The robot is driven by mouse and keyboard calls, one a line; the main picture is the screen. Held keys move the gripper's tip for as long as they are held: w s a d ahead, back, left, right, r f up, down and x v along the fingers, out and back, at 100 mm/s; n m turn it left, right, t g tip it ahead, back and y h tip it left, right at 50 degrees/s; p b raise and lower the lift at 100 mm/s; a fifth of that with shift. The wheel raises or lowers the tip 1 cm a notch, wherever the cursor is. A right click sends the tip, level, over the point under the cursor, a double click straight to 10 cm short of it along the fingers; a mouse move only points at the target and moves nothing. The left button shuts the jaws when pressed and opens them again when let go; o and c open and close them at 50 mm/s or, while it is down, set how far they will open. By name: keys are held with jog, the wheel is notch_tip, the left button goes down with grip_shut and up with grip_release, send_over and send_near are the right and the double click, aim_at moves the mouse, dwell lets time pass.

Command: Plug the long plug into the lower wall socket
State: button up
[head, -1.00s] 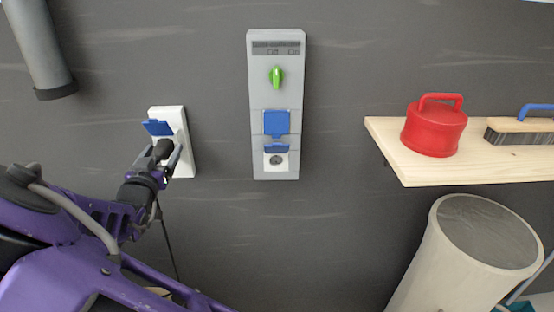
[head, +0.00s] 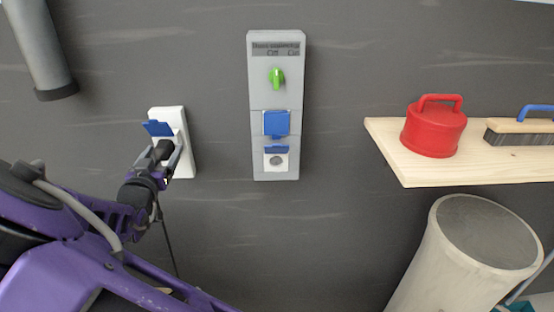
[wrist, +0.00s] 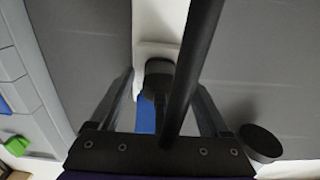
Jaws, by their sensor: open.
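A white wall socket (head: 182,125) with a raised blue lid (head: 157,128) is on the wall at left in the head view. A black plug (head: 163,150) sits at its face, apparently inserted; its black cable (head: 171,245) hangs down. My gripper (head: 165,156) is open around the plug, one finger on each side. In the wrist view, the plug (wrist: 158,76) lies between the spread fingers against the white socket (wrist: 158,25), and the cable (wrist: 194,65) crosses close to the camera. Contact between the fingers and plug cannot be told. The plug's prongs are hidden.
A grey panel (head: 257,100) with a green knob (head: 276,77), blue covers (head: 276,123) and a round socket (head: 276,160) is right of the white socket. A wooden shelf (head: 400,165) holds a red canister (head: 434,130) and brush (head: 515,132). A pale cylinder (head: 440,265) stands below.

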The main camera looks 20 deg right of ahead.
aim_at(158, 161)
dwell(0.3)
grip_shut()
dwell(0.3)
jog(key=shift+p+v, duration=1.25)
jog(key=shift+v, duration=1.8)
jog(key=shift+d, duration=0.1)
